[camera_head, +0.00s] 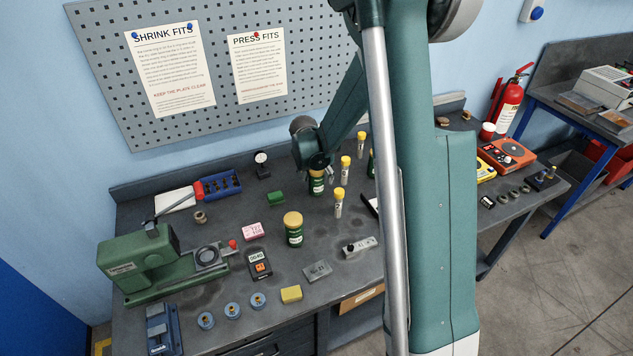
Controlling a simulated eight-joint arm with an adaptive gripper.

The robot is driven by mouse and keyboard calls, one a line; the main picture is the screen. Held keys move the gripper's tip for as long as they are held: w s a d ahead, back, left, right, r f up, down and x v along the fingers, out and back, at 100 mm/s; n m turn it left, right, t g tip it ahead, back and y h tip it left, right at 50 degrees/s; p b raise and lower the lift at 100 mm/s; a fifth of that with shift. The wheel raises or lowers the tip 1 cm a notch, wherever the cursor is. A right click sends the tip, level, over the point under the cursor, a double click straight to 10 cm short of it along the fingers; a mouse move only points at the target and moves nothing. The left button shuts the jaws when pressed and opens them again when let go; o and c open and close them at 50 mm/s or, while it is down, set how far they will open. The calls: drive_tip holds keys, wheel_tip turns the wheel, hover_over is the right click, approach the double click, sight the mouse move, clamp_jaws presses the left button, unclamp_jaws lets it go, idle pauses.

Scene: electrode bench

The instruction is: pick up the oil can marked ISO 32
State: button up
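A dark green can with a yellow lid and a pale label band (294,232) stands upright near the middle of the bench. A second green can (317,186) stands farther back, with its top hidden by my gripper (319,172). The gripper points down at that second can's top; whether it touches it or is open or shut I cannot tell. A sliver of another green thing (371,163) shows beside my arm, mostly hidden. No ISO marking is legible on any of the cans, so I cannot tell which is ISO 32.
Slim yellow-capped bottles (338,204) stand right of the cans. A green press (140,262) fills the bench's left. My arm hides the bench's right part.

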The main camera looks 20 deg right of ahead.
drive_tip(key=shift+w+d+f, duration=0.15)
drive_tip(key=shift+d+f, duration=0.05)
drive_tip(key=shift+f, duration=0.35)
drive_tip(key=c, duration=1.3)
drive_tip(key=shift+c, duration=0.2)
drive_tip(key=shift+r, duration=0.1)
drive_tip(key=shift+r, duration=4.95)
